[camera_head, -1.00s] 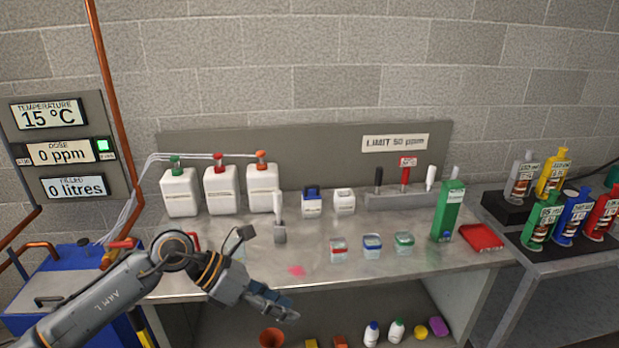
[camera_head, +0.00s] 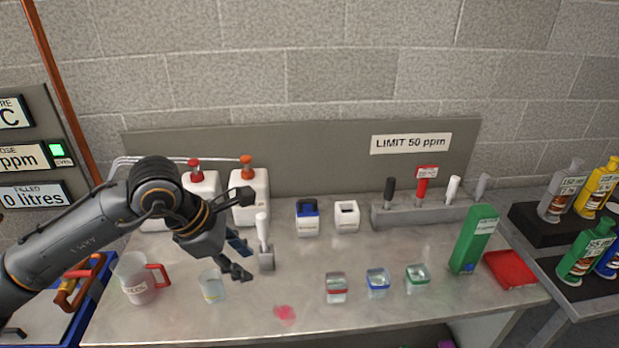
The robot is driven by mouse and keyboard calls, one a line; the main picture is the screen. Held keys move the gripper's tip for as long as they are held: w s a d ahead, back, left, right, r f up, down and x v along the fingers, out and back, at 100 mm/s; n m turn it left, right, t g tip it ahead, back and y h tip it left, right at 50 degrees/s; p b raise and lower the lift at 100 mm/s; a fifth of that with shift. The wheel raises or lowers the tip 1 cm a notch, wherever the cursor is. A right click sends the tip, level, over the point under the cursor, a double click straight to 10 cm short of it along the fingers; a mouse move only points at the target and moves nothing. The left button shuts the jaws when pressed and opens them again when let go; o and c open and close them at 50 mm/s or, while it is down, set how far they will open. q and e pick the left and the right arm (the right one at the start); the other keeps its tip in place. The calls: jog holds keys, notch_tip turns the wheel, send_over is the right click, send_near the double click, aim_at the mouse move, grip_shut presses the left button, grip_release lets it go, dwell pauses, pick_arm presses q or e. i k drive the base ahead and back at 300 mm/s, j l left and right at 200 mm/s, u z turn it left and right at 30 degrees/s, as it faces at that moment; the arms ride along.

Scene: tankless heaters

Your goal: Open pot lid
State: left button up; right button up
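A white pot with a blue lid (camera_head: 307,217) stands toward the back of the metal bench. A white pot (camera_head: 346,217) to its right shows a dark square in its top. Three small clear pots stand nearer the front, with red (camera_head: 336,288), blue (camera_head: 377,281) and green (camera_head: 417,277) trim; I cannot tell if their lids are closed. My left gripper (camera_head: 240,258) hangs above the bench, left of all these pots, its fingers apart and empty. It is close to a white-handled tool in a grey holder (camera_head: 265,245). My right gripper is not in view.
A jug with a red handle (camera_head: 137,278) and a clear beaker (camera_head: 212,286) stand below my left arm. White canisters (camera_head: 250,196) are behind it. The front middle is mostly clear.

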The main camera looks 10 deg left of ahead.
aim_at(308, 207)
jog(key=i, duration=1.05)
